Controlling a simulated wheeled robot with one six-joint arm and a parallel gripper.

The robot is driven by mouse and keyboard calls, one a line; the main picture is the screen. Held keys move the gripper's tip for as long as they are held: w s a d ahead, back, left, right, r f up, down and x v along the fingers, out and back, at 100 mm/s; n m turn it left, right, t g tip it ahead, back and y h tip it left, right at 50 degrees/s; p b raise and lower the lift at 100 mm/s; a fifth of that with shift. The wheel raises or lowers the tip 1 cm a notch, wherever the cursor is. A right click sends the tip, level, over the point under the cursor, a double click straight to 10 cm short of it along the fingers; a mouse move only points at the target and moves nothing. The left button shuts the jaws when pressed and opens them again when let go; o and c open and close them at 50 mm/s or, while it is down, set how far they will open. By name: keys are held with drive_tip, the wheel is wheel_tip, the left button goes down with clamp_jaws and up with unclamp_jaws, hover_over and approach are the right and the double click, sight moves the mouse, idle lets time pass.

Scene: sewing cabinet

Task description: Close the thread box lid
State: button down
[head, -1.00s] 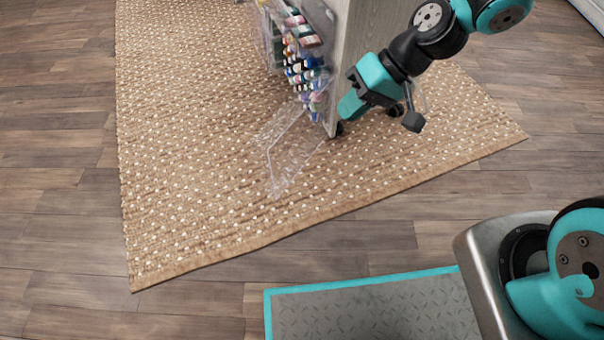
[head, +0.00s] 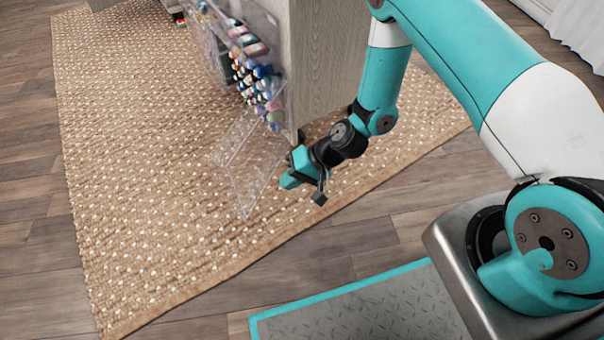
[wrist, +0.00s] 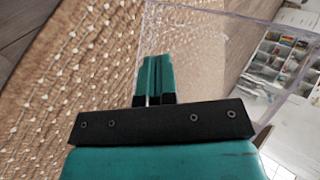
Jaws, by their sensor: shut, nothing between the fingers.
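The thread box (head: 262,80) is a clear box with several colored spools, fixed on the side of the wooden cabinet. Its clear lid (head: 245,172) hangs open, sticking out low over the rug. My gripper (head: 287,181) is shut and empty, beside the right edge of the lid and low near the rug. In the wrist view my gripper's teal fingers (wrist: 155,78) are together, with the clear lid (wrist: 195,40) just beyond and to the right. I cannot tell whether the fingers touch the lid.
The wooden cabinet (head: 325,60) stands right behind the thread box, close to my arm. A woven rug (head: 150,180) covers the floor, with free room to the left and front.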

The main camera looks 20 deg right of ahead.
drive_tip(key=a, duration=0.1)
drive_tip(key=a+f+b, duration=0.1)
drive_tip(key=a, duration=0.1)
drive_tip(key=a+b, duration=0.1)
drive_tip(key=a, duration=0.1)
drive_tip(key=shift+w+a+f, duration=0.2)
drive_tip(key=shift+w, duration=0.1)
